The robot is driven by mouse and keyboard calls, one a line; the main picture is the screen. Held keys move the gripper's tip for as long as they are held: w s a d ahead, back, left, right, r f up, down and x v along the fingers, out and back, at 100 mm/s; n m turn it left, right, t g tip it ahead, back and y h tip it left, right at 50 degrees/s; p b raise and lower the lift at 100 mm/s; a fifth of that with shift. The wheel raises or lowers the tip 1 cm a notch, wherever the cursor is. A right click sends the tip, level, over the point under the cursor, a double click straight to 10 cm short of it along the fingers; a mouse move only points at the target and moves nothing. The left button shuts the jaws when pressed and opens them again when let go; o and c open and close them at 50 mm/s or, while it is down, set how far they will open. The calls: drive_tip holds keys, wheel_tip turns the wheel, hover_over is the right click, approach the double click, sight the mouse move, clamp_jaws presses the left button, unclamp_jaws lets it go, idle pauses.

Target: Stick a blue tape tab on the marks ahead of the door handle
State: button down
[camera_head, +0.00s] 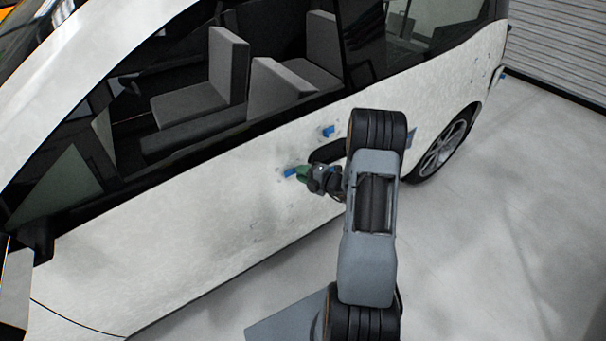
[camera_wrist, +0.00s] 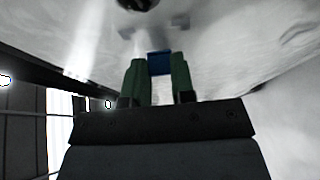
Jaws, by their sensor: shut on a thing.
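My gripper (camera_head: 303,173) is at the side of the white car door (camera_head: 200,210), with its green fingers shut on a blue tape tab (camera_head: 290,172). In the wrist view the tab (camera_wrist: 159,62) shows between the two green fingertips (camera_wrist: 158,80), facing the white panel. Faint grey marks (camera_head: 283,171) show on the door around the tab. I cannot tell whether the tab touches the panel. Another blue tab (camera_head: 328,131) is on the door, above and to the right of my gripper. A dark rounded thing (camera_wrist: 138,4), perhaps the door handle, shows at the top of the wrist view.
More small blue tabs (camera_head: 502,75) are near the car's end at the right. The rear wheel (camera_head: 443,147) is right of my arm. The dark window openings lie above the door panel. The grey floor (camera_head: 500,230) at the right is clear.

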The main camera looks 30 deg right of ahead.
drive_tip(key=shift+w, duration=0.65)
idle(1.2)
drive_tip(key=c, duration=0.9)
unclamp_jaws()
drive_tip(key=shift+f, duration=0.1)
drive_tip(key=b+v, duration=0.1)
drive_tip(key=v, duration=1.2)
drive_tip(key=shift+s+d, duration=0.15)
drive_tip(key=shift+s, duration=0.15)
